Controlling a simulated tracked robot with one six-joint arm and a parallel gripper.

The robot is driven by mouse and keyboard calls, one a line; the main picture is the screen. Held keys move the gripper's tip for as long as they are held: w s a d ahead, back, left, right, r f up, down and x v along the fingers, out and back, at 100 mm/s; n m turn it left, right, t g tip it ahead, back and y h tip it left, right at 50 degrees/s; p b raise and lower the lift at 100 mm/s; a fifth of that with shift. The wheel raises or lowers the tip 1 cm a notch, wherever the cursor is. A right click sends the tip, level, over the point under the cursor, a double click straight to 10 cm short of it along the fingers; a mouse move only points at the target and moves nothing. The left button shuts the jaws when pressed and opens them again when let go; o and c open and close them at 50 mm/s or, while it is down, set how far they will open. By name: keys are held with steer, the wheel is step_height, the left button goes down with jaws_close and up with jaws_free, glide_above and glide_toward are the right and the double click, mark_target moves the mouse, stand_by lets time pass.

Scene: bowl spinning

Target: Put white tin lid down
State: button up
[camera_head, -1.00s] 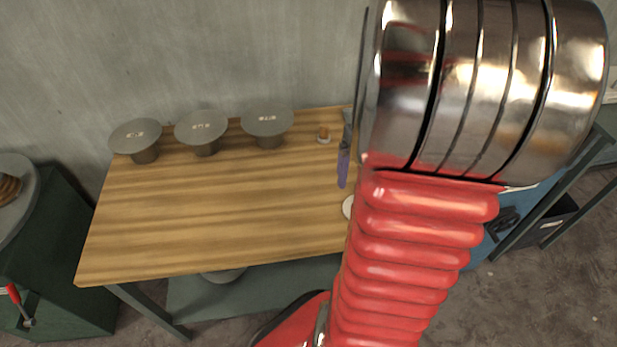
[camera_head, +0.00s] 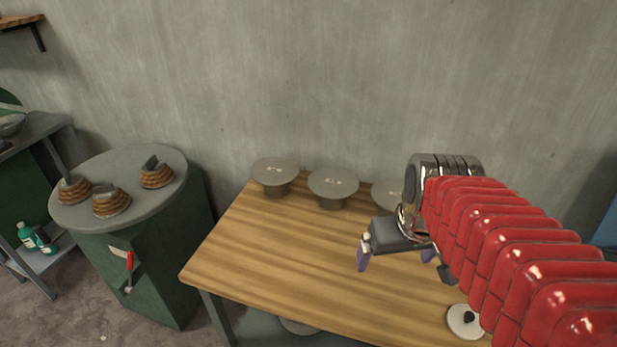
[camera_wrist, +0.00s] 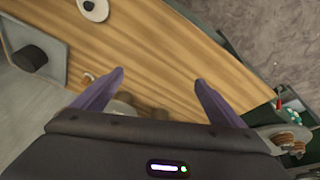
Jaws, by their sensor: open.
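A round white lid (camera_head: 465,320) with a dark knob lies on the wooden table near its front right side, beside my red arm. It also shows at the top of the wrist view (camera_wrist: 95,11), flat on the wood. My gripper (camera_head: 397,261) is above the table, apart from the lid and to its upper left. I see nothing held.
Grey round-topped stands (camera_head: 333,184) line the table's back edge; my gripper partly hides the right one. A green cabinet with a round grey top (camera_head: 110,172) stands left, holding several coiled brown pieces (camera_head: 111,202). The table's left middle (camera_head: 260,245) is clear.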

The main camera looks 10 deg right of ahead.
steer(key=s+a+r+n+t+y, duration=0.1)
steer(key=s+a+r+t, duration=0.1)
steer(key=a, duration=0.7)
steer(key=shift+s+a+r, duration=0.2)
steer(key=shift+s+a, duration=0.1)
steer(key=shift+s, duration=0.3)
